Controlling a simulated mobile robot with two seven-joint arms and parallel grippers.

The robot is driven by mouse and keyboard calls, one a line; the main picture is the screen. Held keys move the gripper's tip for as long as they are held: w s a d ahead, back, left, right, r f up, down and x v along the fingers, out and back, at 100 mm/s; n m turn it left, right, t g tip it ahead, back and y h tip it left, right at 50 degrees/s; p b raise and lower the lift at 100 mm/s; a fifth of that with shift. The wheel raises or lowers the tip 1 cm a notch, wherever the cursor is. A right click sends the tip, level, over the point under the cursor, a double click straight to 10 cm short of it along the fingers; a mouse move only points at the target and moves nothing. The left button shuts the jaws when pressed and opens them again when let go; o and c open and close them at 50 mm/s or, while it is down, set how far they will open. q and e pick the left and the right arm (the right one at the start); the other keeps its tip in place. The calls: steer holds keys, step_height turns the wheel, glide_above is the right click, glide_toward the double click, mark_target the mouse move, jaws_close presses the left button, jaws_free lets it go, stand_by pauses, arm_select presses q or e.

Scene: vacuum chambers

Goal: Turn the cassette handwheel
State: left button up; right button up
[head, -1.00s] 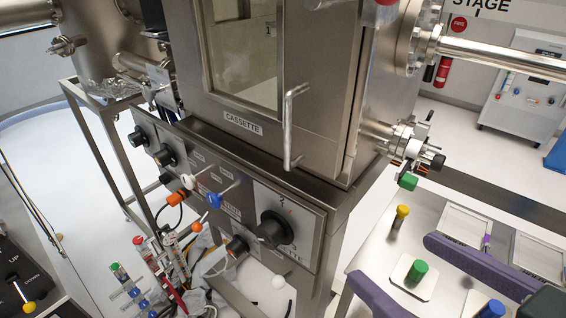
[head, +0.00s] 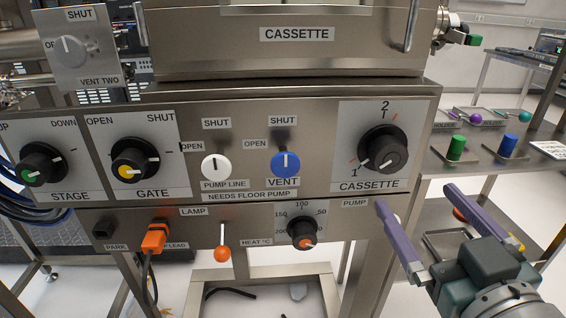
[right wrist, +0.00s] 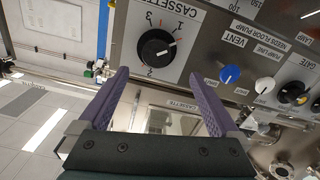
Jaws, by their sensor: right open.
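The cassette handwheel (head: 384,150) is a black round knob on a pale plate marked CASSETTE, at the right end of the control panel. The numerals 1 and 2 show around it, with red ticks. Its white mark appears to lie on the side of the 1. It also shows in the right wrist view (right wrist: 156,48), beyond the fingertips. My right gripper (head: 416,198) has purple fingers spread wide and empty, below and to the right of the handwheel, apart from it. Its fingers frame the lower part of the wrist view (right wrist: 160,75). My left gripper is not in view.
The heat dial (head: 301,233) and orange lamp toggle (head: 222,253) sit below. A side table (head: 480,172) with green and blue cylinders stands right.

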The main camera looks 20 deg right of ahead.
mark_target(392, 161)
steer(key=x, duration=0.3)
steer(key=b+x, duration=0.1)
steer(key=x, duration=0.6)
steer(key=shift+d, duration=0.35)
steer(key=shift+s, duration=0.1)
steer(key=shift+r, duration=0.1)
steer(key=c, duration=1.4)
